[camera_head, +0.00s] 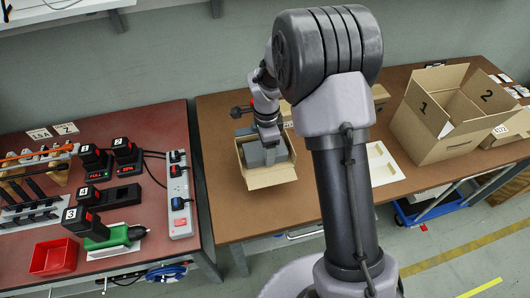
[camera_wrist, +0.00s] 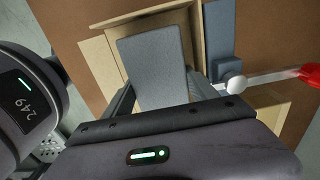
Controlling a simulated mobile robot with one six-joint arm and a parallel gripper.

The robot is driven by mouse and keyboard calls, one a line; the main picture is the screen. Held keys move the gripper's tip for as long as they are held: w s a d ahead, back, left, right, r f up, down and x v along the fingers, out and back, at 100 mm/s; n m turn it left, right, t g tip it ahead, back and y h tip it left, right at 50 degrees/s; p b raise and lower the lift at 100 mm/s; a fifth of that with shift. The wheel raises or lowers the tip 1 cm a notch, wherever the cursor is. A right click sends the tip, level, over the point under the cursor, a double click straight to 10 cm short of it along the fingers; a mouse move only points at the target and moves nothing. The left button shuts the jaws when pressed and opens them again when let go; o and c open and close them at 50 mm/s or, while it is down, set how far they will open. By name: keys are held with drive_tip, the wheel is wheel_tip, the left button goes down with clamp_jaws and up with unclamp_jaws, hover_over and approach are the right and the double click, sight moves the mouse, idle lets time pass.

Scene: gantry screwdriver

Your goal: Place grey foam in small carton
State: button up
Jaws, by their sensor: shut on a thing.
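The small carton (camera_head: 270,178) stands open on the brown table, left of my arm in the head view. Its flaps (camera_wrist: 135,16) also show in the wrist view. The grey foam (camera_wrist: 152,68) is a flat rectangular block between my fingers, over the carton's opening. It also shows in the head view (camera_head: 256,156), at the carton's mouth. My gripper (camera_wrist: 160,98) is shut on the foam, pointing down into the carton. The foam's lower part and the carton's floor are hidden, so I cannot tell whether the foam touches the bottom.
A large carton (camera_head: 420,137) marked 1 and 2 stands at the right of the brown table (camera_head: 232,212). The red table (camera_head: 150,225) at left holds batteries, chargers, a power strip (camera_head: 181,205) and a red bin (camera_head: 53,257).

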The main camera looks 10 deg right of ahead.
drive_tip(key=shift+r, duration=0.15)
drive_tip(key=o, duration=1)
